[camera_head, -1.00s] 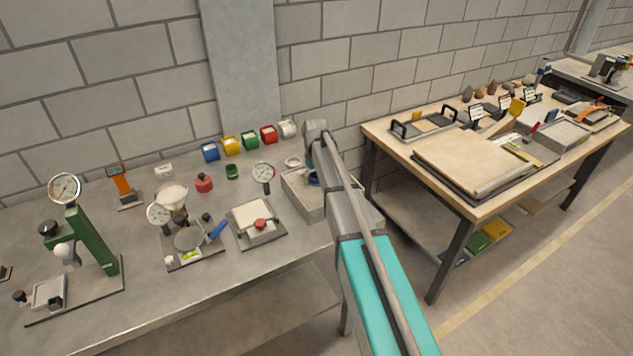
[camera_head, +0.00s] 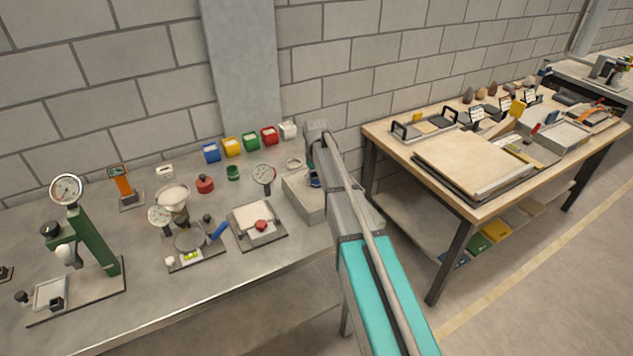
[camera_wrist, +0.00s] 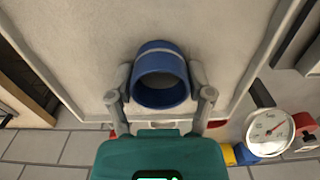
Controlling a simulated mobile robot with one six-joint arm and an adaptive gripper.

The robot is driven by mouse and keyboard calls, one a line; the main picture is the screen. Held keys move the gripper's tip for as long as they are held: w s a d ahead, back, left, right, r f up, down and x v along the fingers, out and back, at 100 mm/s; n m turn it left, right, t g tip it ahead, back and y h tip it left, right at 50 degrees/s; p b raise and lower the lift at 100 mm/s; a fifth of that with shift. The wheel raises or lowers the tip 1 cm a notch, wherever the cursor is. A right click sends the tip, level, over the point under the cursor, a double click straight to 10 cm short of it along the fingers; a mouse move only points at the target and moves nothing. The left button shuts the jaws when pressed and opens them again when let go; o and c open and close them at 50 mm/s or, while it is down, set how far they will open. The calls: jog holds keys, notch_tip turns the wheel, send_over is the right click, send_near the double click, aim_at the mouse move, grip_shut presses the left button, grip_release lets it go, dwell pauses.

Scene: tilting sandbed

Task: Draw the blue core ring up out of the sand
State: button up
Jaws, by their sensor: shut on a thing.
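The blue core ring (camera_wrist: 160,85) is a short, hollow blue tube with a pale band around it. In the wrist view my gripper (camera_wrist: 160,77) has one finger on each side of it, shut on its outer wall. The ring's open end faces the camera. Its far end is against the pale sand (camera_wrist: 85,35), and I cannot tell how much of it is buried. In the head view a bit of the blue ring (camera_head: 315,182) shows over the grey sandbed box (camera_head: 303,204), mostly hidden by my arm.
A dial gauge (camera_wrist: 268,131) stands close beside the box in the wrist view; it also shows in the head view (camera_head: 264,175). Coloured bins (camera_head: 250,141) line the wall behind. A levelled sand tray (camera_head: 256,220) sits to the left. A wooden table (camera_head: 400,150) stands to the right.

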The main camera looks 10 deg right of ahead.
jog(key=shift+r+p, duration=0.45)
jog(key=shift+r, duration=0.1)
jog(key=shift+c, duration=0.5)
jog(key=shift+r+p, duration=2.75)
jog(key=shift+f, duration=0.1)
